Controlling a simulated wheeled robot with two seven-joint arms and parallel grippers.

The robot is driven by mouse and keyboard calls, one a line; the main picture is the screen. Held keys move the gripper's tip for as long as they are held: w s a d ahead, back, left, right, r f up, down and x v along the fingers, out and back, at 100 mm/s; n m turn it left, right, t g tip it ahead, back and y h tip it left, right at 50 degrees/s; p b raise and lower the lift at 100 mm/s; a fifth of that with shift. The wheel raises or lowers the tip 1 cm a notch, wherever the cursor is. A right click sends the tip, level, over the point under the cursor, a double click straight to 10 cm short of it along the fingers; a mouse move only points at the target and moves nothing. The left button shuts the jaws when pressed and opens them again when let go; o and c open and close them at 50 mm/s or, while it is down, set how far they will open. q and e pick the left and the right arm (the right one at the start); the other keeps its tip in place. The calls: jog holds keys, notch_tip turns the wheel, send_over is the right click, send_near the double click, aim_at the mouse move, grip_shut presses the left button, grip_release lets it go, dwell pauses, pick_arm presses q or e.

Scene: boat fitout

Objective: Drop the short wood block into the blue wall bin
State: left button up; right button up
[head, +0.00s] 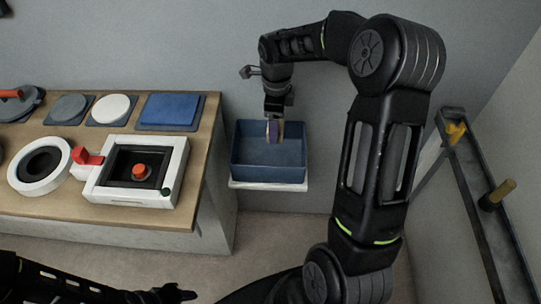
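The blue wall bin (268,172) is an open-topped box on a white ledge against the grey wall, right of the workbench. My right arm arches over from the right, and my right gripper (274,122) points down above the bin's opening, near its back. A small tan and purple piece, which looks like the short wood block (272,132), shows between its fingertips. It is small, and the fingers partly hide it. My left gripper (176,293) is dark and low at the bottom edge, far from the bin; its fingers are not clear.
The wooden workbench (215,108) at left carries a white framed box (181,190) with red parts, a white ring (17,180), round covers and a blue panel (170,108). A dark rail (484,227) with yellow and tan pieces runs along the right wall.

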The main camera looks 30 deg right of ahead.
notch_tip(320, 180, down, 5)
jog(key=b, duration=0.3)
jog(key=shift+f, duration=0.15)
jog(key=o, duration=1.5)
notch_tip(320, 180, up, 8)
jog(key=shift+f, duration=0.1)
dwell(0.3)
